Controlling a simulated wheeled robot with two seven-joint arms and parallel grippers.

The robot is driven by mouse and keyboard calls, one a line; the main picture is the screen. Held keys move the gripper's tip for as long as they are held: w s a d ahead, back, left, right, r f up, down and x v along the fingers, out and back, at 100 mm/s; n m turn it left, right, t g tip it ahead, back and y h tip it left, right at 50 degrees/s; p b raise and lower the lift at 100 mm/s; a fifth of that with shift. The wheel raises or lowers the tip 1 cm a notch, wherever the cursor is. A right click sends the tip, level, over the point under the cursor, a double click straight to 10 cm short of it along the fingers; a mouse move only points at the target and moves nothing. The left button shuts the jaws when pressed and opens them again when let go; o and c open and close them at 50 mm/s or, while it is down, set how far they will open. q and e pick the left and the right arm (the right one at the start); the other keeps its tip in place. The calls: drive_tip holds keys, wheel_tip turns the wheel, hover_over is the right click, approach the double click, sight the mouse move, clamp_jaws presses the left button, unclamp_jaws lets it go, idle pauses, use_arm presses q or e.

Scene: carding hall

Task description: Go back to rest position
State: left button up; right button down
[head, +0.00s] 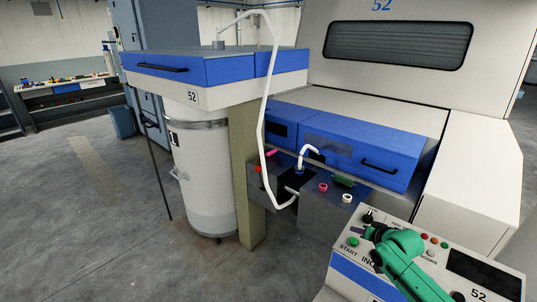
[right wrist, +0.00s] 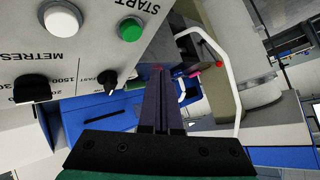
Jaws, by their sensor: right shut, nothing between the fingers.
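My right gripper (head: 374,234), on a green arm, is above the sloped control panel (head: 345,262) at the lower right of the head view. In the right wrist view its two dark fingers (right wrist: 159,72) are together, with nothing between them. The panel (right wrist: 85,55) fills the upper left there, with a green START button (right wrist: 130,29) and black knobs (right wrist: 32,89). The fingers appear clear of these controls. In the head view the START button (head: 352,241) is just left of the gripper. My left gripper is not in view.
A carding machine (head: 395,85) numbered 52 stands behind the panel. A white can (head: 200,165) stands left under a blue-fronted top (head: 205,69). A white hose (head: 262,125) hangs beside a post (head: 245,180). Grey floor (head: 85,235) is open at left.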

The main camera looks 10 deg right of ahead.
drive_tip(key=s+a+f+n+g+y, duration=0.1)
drive_tip(key=s+a+f+n+g, duration=0.15)
drive_tip(key=s+a, duration=0.5)
drive_tip(key=s+a+f+n+g+y, duration=0.1)
drive_tip(key=s+a+f+n+g, duration=0.2)
drive_tip(key=a, duration=0.7)
drive_tip(key=s+a+r+n+g+h, duration=0.1)
drive_tip(key=s+a+r, duration=0.1)
drive_tip(key=s, duration=0.6)
drive_tip(key=s+a+r+n+g+h, duration=0.1)
drive_tip(key=s+r, duration=0.1)
drive_tip(key=s, duration=0.6)
wheel_tip(320, 180, down, 28)
drive_tip(key=s+b, duration=0.2)
drive_tip(key=b, duration=0.2)
drive_tip(key=s+d+f+g+b, duration=0.2)
drive_tip(key=s+d+f+b, duration=0.1)
drive_tip(key=s+f, duration=1.3)
drive_tip(key=shift+s+f+n, duration=0.25)
drive_tip(key=shift+f+n, duration=0.1)
drive_tip(key=shift+f, duration=0.25)
